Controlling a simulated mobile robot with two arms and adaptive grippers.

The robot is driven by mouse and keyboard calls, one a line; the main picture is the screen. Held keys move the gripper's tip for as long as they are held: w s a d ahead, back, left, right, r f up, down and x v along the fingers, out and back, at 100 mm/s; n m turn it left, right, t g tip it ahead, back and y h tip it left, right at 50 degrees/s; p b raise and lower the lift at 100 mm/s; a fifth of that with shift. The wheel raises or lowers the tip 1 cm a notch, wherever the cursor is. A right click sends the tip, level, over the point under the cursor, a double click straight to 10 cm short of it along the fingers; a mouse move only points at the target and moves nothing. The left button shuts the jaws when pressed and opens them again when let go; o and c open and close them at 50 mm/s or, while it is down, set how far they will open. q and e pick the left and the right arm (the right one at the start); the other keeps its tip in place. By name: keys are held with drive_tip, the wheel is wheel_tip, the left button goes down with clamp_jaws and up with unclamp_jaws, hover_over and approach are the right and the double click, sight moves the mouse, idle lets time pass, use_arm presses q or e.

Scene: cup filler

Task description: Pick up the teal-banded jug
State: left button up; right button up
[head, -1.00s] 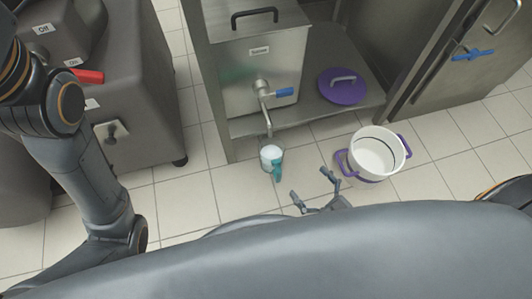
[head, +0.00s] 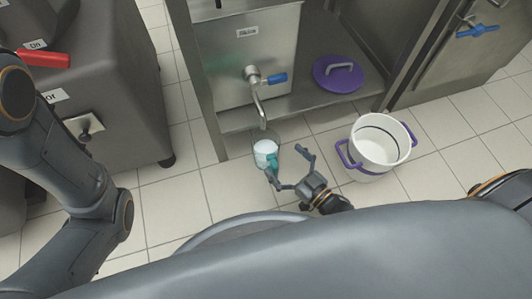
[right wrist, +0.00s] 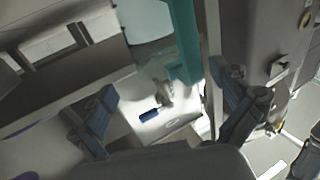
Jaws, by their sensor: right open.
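The jug (head: 265,149) is clear with white contents and a teal handle. In the head view it is just below and in front of the tap's spout (head: 262,122); what supports it I cannot tell. My right gripper (head: 287,163) is open and empty, close to the handle side, with one finger near the handle. In the right wrist view, the teal handle (right wrist: 183,40) hangs into the upper middle, above and between the spread fingers of the gripper (right wrist: 163,80). The jug's body shows only partly there. My left arm comes in at the left; its gripper is out of view.
A steel container with a blue-levered tap (head: 277,79) stands behind the jug. A white pot (head: 378,160) with purple handles is on the right, close to my right gripper. A purple lid (head: 325,78) lies on the shelf.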

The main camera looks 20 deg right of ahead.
sight(275, 153)
drive_tip(key=b+x, duration=0.3)
drive_tip(key=x, duration=0.1)
drive_tip(key=shift+w+a+f+b, duration=0.1)
drive_tip(key=shift+w+a+b, duration=0.1)
drive_tip(key=shift+b, duration=0.2)
drive_tip(key=shift+w+a, duration=0.25)
drive_tip(key=shift+w, duration=0.15)
drive_tip(key=shift+r, duration=0.25)
drive_tip(key=c, duration=1.4)
drive_tip(key=shift+c, duration=0.2)
